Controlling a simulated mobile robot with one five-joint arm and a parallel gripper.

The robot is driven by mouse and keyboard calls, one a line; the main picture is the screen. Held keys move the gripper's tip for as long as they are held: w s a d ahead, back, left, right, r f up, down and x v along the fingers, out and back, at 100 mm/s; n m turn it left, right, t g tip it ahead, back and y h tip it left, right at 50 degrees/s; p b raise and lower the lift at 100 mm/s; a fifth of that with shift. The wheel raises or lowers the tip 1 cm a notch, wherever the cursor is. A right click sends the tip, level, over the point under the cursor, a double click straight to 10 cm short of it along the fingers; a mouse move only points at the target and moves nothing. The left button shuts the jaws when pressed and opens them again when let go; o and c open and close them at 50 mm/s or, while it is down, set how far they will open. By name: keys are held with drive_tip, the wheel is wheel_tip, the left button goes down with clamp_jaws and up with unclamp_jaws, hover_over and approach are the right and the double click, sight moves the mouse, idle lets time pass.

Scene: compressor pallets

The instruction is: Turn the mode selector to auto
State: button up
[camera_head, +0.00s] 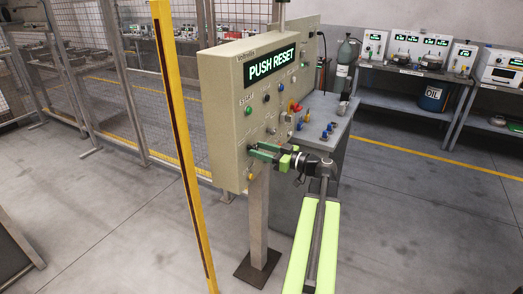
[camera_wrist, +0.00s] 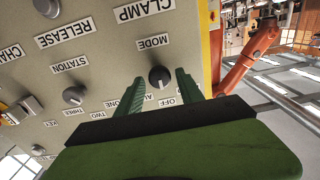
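The mode selector (camera_wrist: 160,76) is a dark round knob on the beige panel, under a MODE label (camera_wrist: 153,43) in the wrist view. An OFF label (camera_wrist: 168,102) and a partly hidden label (camera_wrist: 148,97), perhaps AUTO, lie on the knob's near side. My gripper (camera_wrist: 160,80) is open, its green fingertips on either side of the knob in the picture. I cannot tell whether they touch it or which way its pointer faces. In the head view my gripper (camera_head: 254,149) is at the lower panel front and hides the selector.
The control panel (camera_head: 232,150) shows PUSH RESET and stands on a post. A station knob (camera_wrist: 73,96) and a key switch (camera_wrist: 20,108) are nearby on it. A yellow post (camera_head: 176,130) stands at its left. A grey bench (camera_head: 320,135) is behind. Floor at left is clear.

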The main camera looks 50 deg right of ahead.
clamp_jaws()
drive_tip(key=shift+w+d, duration=0.1)
drive_tip(key=shift+d, duration=0.2)
drive_tip(key=shift+a+r, duration=0.1)
drive_tip(key=shift+a, duration=0.15)
drive_tip(key=shift+m, duration=2.3)
drive_tip(key=shift+d+m, duration=0.1)
drive_tip(key=shift+m, duration=1.9)
drive_tip(key=shift+o, duration=1.3)
unclamp_jaws()
